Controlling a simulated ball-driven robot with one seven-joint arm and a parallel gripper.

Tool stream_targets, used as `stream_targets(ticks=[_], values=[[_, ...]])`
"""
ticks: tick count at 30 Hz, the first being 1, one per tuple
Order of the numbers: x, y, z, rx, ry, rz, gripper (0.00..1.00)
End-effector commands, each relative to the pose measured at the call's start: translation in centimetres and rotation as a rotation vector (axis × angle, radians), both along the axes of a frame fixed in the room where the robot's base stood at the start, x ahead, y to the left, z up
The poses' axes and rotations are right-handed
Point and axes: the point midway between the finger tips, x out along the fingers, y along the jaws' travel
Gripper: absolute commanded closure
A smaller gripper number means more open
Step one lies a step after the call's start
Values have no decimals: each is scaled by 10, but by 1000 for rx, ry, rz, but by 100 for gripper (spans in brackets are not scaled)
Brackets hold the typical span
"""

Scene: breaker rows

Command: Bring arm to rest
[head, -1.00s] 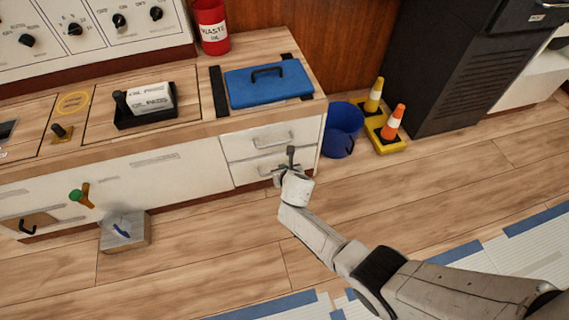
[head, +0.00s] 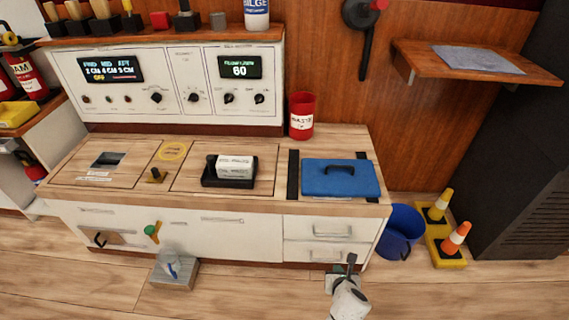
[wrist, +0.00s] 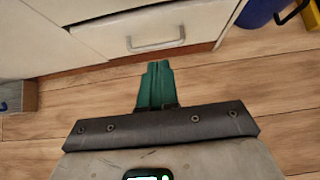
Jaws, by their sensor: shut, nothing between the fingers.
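My gripper (head: 345,268) is at the bottom right of the head view, in front of the white drawers at the right end of the counter. In the wrist view my gripper (wrist: 156,68) shows two green fingers pressed together with nothing between them. The fingers point toward the lower drawer (wrist: 150,30) with its metal handle. I cannot tell the exact gap, but they appear apart from the drawer front. Most of my arm is below the head view's edge.
A blue bucket (head: 401,232) and a yellow tray with cones (head: 447,240) stand right of the counter. A grey box (head: 174,271) sits on the floor at left. Wooden floor (head: 250,300) is open in front.

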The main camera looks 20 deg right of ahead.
Motion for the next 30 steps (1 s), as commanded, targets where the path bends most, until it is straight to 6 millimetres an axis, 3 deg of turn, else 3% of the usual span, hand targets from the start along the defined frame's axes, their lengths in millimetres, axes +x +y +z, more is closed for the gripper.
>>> stream_targets(ticks=[5,8,11,21,30], values=[[-3,-1,2,27,-6,-40,100],[-14,-7,10,128,-27,-190,100],[-35,-15,22,302,-63,-447,100],[-152,-26,72,942,-175,-1473,100],[-245,-12,127,1225,-218,-2180,100]])
